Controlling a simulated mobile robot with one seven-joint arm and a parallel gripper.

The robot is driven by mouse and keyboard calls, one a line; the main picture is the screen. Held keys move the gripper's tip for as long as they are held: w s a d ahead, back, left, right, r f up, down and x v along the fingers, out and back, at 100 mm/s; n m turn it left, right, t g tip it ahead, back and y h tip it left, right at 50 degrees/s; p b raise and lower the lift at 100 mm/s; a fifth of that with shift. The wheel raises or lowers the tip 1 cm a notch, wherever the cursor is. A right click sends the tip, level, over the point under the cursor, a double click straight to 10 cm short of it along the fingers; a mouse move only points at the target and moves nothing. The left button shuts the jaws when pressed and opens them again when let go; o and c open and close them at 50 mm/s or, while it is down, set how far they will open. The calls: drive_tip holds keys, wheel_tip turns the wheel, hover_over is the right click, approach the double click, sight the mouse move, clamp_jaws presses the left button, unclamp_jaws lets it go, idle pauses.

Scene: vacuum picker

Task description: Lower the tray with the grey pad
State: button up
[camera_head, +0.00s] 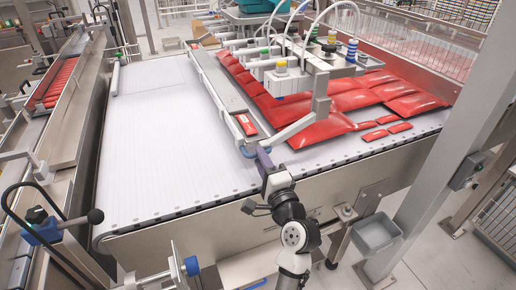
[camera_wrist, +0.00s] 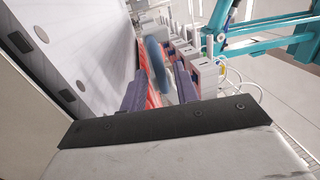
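In the head view a long narrow grey tray (camera_head: 213,84) lies along the white conveyor, with a few red packs near its front end. A rounded blue-grey pad (camera_head: 247,152) sits at that front end, joined to a grey arm of the picker frame. My gripper (camera_head: 262,158) is at the conveyor's front edge, close by the pad. In the wrist view the pad (camera_wrist: 156,65) shows edge-on between the two purple fingers of my gripper (camera_wrist: 160,85). The fingers are apart, with space beside the pad; I cannot tell whether either touches it.
The white conveyor (camera_head: 145,140) is bare on the left. Several red packs (camera_head: 355,98) lie under the picker head (camera_head: 300,76) on the right. A grey post (camera_head: 430,185) and a small grey bin (camera_head: 376,232) stand at right.

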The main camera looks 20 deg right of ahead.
drive_tip(key=shift+w+r, duration=0.15)
drive_tip(key=shift+w, duration=0.55)
drive_tip(key=shift+w+r, duration=0.1)
drive_tip(key=shift+w, duration=0.55)
drive_tip(key=shift+c, duration=0.3)
clamp_jaws()
